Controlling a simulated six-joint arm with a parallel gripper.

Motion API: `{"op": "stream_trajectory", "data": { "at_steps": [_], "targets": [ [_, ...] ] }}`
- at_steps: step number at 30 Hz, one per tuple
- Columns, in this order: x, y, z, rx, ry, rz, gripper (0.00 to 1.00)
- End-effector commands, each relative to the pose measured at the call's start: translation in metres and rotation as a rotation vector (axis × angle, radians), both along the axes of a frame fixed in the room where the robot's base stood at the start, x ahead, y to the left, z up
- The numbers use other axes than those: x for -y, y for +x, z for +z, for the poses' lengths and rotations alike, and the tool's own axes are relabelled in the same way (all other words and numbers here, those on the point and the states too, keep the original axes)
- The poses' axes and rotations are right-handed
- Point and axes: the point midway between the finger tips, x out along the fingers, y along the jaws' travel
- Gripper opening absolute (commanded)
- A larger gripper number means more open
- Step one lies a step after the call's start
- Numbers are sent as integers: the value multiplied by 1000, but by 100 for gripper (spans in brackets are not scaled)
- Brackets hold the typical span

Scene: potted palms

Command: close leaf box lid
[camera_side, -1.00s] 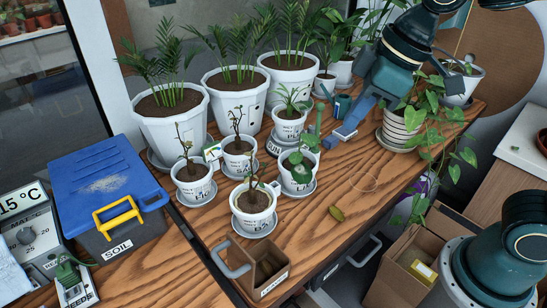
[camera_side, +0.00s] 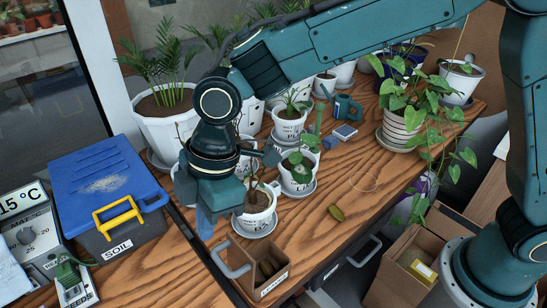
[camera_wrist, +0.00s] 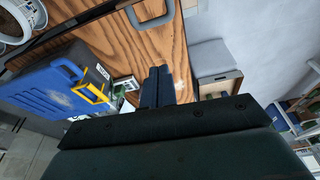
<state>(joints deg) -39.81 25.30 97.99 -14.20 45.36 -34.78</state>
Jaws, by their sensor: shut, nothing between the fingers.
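The leaf box is a small brown open-topped box (camera_side: 256,272) at the front edge of the wooden table in the side view, with a white label on its front. Its inside is visible and looks dark. A grey U-shaped handle (camera_side: 231,262) stands out at its left side; what looks like this handle also shows at the top edge of the wrist view (camera_wrist: 151,14). I cannot make out the lid's panel clearly. My gripper (camera_side: 206,222) points down, left of and behind the box, apart from it. Its blue fingers (camera_wrist: 158,76) are together and empty.
A soil box with a blue lid (camera_side: 100,173) and yellow handle stands at the left. Small white pots, one in front (camera_side: 256,215), crowd close to my gripper. Clear wood lies right of the pots.

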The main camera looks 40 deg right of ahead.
Motion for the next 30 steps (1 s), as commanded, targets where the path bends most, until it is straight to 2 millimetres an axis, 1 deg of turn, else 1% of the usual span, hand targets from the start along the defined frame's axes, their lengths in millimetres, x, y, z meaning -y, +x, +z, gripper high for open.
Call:
{"op": "stream_trajectory", "data": {
  "at_steps": [1, 6, 14, 20, 26, 30],
  "targets": [
    [-9, -2, -7, -4, -2, 27, 0],
    [-22, -5, -17, -8, -3, 73, 0],
    [-24, -5, -19, -9, -4, 78, 0],
    [-26, -6, -28, -11, -5, 77, 0],
    [-31, -6, -50, -11, -6, 76, 0],
    [-35, -6, -70, -12, -7, 76, 0]
  ]
}}
